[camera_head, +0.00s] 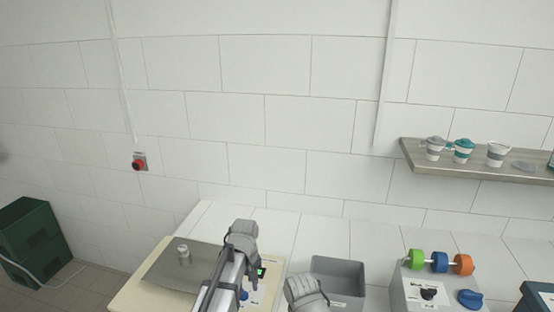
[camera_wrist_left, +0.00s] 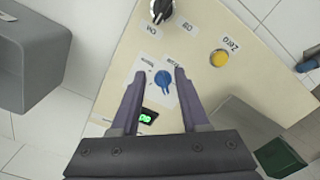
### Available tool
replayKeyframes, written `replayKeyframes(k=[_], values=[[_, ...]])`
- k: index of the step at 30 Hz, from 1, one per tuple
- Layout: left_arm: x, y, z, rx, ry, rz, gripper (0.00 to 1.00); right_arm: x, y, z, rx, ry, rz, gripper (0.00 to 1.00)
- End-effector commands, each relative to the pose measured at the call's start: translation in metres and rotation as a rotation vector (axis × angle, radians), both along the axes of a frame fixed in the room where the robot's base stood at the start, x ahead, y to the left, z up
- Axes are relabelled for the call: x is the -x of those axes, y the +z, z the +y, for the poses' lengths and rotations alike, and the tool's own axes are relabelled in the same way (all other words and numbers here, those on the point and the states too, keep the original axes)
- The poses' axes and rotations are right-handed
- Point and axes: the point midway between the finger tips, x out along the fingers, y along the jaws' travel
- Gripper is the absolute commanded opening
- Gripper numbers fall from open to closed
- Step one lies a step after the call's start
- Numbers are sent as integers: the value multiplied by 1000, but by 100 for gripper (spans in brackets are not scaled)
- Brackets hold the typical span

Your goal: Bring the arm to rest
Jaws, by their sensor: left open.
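My left gripper (camera_head: 252,283) is over the control panel of the cream machine (camera_head: 128,298) in the head view. In the left wrist view the left gripper (camera_wrist_left: 159,76) is open and empty, with its two fingers apart. A blue knob (camera_wrist_left: 164,80) shows between the fingertips, and I cannot tell how far below them it is. A green-lit display (camera_wrist_left: 146,117) lies between the fingers nearer the palm. Another grey part of my arms shows at the bottom of the head view, but no right jaws can be made out.
A yellow ZERO button (camera_wrist_left: 219,58) and a black knob (camera_wrist_left: 162,10) are on the panel. A small cup (camera_head: 184,256) stands on the machine's metal plate. A grey bin (camera_head: 338,268) and a box with coloured discs (camera_head: 440,290) stand right. A shelf (camera_head: 480,163) holds cups.

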Motion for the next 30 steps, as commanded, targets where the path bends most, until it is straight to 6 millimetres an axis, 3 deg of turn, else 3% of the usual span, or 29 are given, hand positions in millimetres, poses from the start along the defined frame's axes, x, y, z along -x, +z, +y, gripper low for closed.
replayKeyframes(k=[1, 6, 9, 12, 16, 30], values=[[38, -11, -12, -10, -99, 6, 45, 0, -11, 0, 0, 0, 0, 50], [120, -27, -37, -42, -445, 33, 45, 0, -27, 0, 0, 0, 0, 50], [155, -33, -45, -56, -607, 47, 45, 0, -34, 0, 0, 0, 0, 50], [176, -36, -48, -66, -716, 58, 45, 0, -37, 0, 0, 0, 0, 50], [185, -36, -50, -72, -776, 64, 45, 0, -38, 0, 0, 0, 0, 50], [184, -36, -50, -71, -778, 64, 45, 0, -37, 0, 0, 0, 0, 50]])
